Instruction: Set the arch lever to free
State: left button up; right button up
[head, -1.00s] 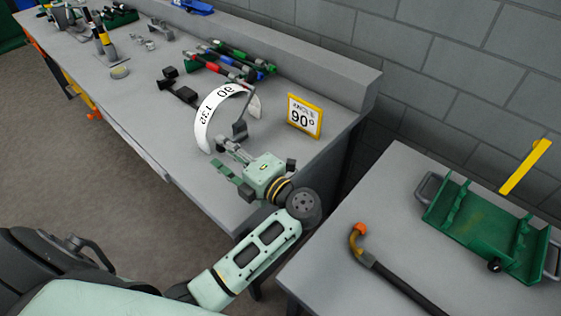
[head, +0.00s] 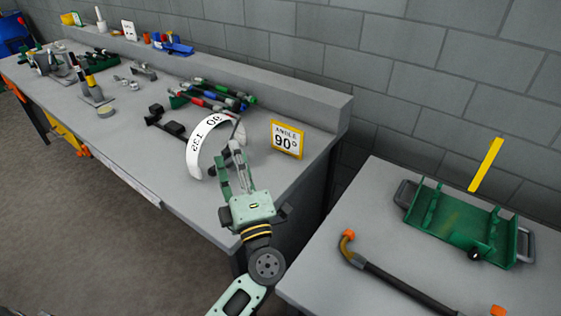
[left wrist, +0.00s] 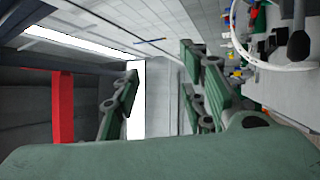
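The arch is a white curved band (head: 196,152) with printed angle numbers, standing near the right end of the long grey bench in the head view. Its dark grey lever (head: 236,131) is at the arch's right side, partly hidden by my gripper. My left gripper (head: 227,155) is open beside the lever, its two fingers apart; whether a finger touches the lever cannot be told. In the left wrist view, the arch band (left wrist: 270,62) and a dark lever end (left wrist: 299,45) are at the upper right, outside the spread fingers (left wrist: 160,75). My right gripper is out of view.
A yellow-framed sign reading "ANGLE 90°" (head: 287,140) stands right of the arch. Several coloured-handled tools (head: 215,97) lie behind it. A second table at right holds a green tray (head: 462,222) and a dark bar with orange ends (head: 395,281).

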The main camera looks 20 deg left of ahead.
pick_arm(q)
jog(key=d+r+m+t+h, duration=0.2)
jog(key=d+m+t+h, duration=0.4)
jog(key=d+m+h, duration=0.5)
jog(key=shift+w+m+h, duration=0.25)
jog(key=shift+m+h, duration=0.65)
jog(key=shift+h, duration=0.3)
